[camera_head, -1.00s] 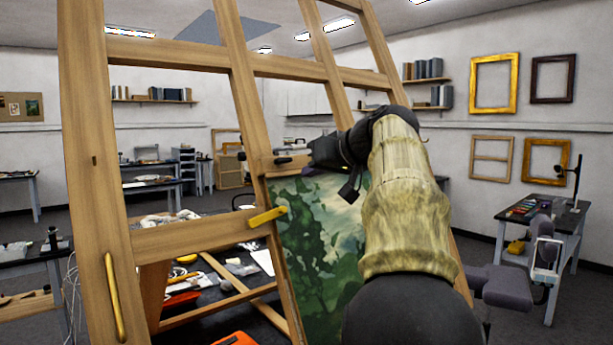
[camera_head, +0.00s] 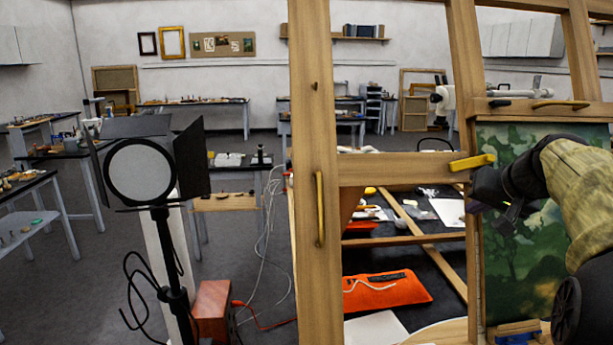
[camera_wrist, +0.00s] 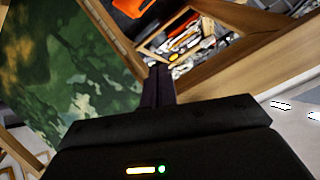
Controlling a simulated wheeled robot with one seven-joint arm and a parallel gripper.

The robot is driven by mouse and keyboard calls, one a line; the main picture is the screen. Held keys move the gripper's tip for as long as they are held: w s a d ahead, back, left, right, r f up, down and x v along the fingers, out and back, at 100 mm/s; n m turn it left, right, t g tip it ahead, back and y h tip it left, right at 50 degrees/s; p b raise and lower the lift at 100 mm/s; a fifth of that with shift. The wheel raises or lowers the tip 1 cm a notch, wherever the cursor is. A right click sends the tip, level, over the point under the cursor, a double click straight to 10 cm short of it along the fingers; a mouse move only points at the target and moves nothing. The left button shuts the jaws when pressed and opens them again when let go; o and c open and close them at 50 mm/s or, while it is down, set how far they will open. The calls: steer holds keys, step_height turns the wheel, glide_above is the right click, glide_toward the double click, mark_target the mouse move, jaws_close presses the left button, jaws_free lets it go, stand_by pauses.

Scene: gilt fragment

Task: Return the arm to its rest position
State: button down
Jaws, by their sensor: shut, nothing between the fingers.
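My arm, in a tan fabric sleeve, enters at the right edge of the head view. My gripper (camera_head: 498,203) is at its end, dark and in front of the green painting (camera_head: 545,262) on the wooden easel. In the wrist view my gripper (camera_wrist: 159,85) shows its two dark fingers together, with nothing between them. The painting (camera_wrist: 60,70) fills the left of that view. I cannot tell how close the fingers are to the painting.
The easel's wooden upright (camera_head: 313,150) stands close in front. A black studio lamp (camera_head: 143,172) on a stand is at left, with a red-brown box (camera_head: 211,308) and loose cables on the floor. A dark table with an orange pouch (camera_head: 385,290) lies behind the easel.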

steer(key=s+a+f+n+g, duration=0.1)
steer(key=s+a+f+g, duration=0.15)
steer(key=a+f, duration=0.5)
steer(key=s+a+f+g, duration=0.2)
steer(key=s+a+f, duration=0.2)
steer(key=f, duration=0.7)
steer(key=s+a+f+n+g, duration=0.1)
steer(key=s+a+f, duration=0.2)
steer(key=s+f, duration=0.3)
steer(key=s+a+f+n+g+h, duration=0.1)
steer(key=s+a+f, duration=0.3)
steer(key=s, duration=0.3)
steer(key=shift+f+n, duration=0.4)
steer(key=shift+f, duration=0.5)
steer(key=shift+s+a, duration=0.1)
steer(key=shift+a, duration=0.1)
